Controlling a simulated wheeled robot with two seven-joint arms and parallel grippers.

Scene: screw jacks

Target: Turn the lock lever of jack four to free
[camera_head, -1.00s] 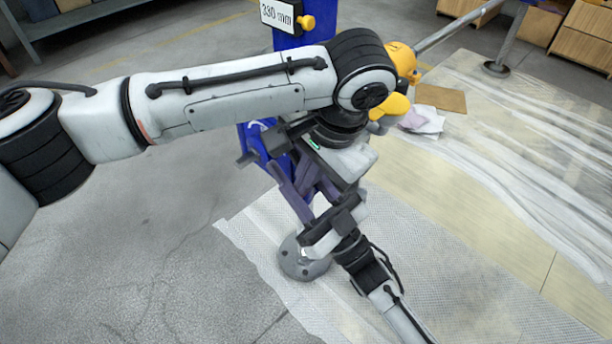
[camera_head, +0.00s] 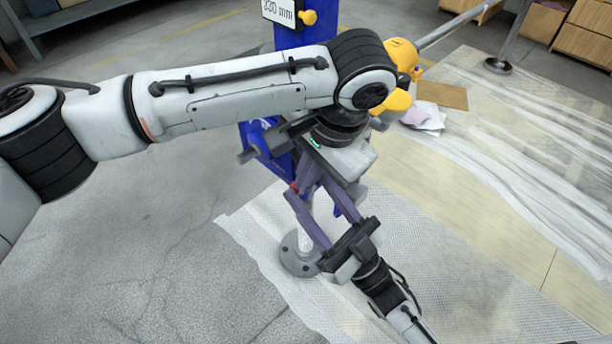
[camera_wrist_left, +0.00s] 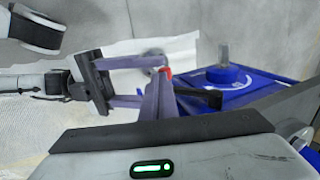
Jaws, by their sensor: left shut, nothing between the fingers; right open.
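A blue jack (camera_head: 305,40) stands behind my left arm; its number does not show. It also shows in the left wrist view (camera_wrist_left: 262,92), with a round dial and an upright grey stud. A small red piece (camera_wrist_left: 166,72) shows at my left fingertips, beside a black bar (camera_wrist_left: 202,97); I cannot tell whether these are the lock lever. My left gripper (camera_head: 300,186) is shut and empty, pointing down beside the jack. My right gripper (camera_head: 314,205) is open, its fingers reaching from the lower right close to the left fingertips. My left wrist hides much of the jack.
A label plate (camera_head: 281,11) with a yellow knob is on the jack's upper part. A grey round foot (camera_head: 299,255) stands on translucent sheeting. A yellow part (camera_head: 398,60) with a grey rod is behind my left elbow. Brown card (camera_head: 442,95) and papers lie on the floor at right.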

